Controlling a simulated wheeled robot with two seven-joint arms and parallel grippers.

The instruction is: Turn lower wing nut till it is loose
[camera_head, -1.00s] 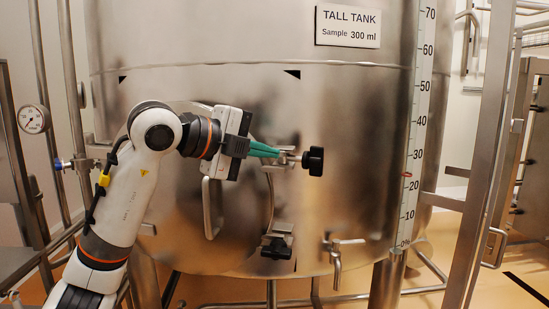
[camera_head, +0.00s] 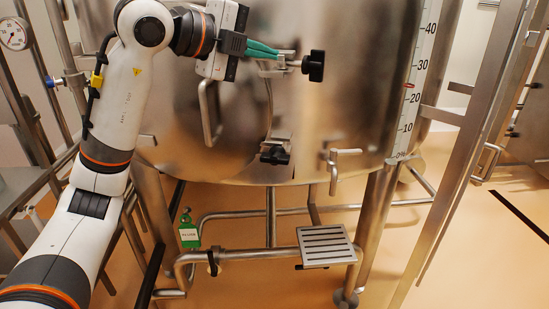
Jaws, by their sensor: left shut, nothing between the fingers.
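The lower wing nut (camera_head: 275,155) is a black knob on a metal clamp low on the right edge of the tank's round door. The upper wing nut (camera_head: 314,66) is a similar black knob sticking out to the right on its bolt. My left gripper (camera_head: 278,52) has green fingers that are shut and empty. Its tips are beside the upper clamp, left of the upper knob and well above the lower one. My right gripper is not in view.
A curved door handle (camera_head: 209,115) hangs below my left gripper. A valve lever (camera_head: 342,155) is right of the lower knob. Floor at the right is open.

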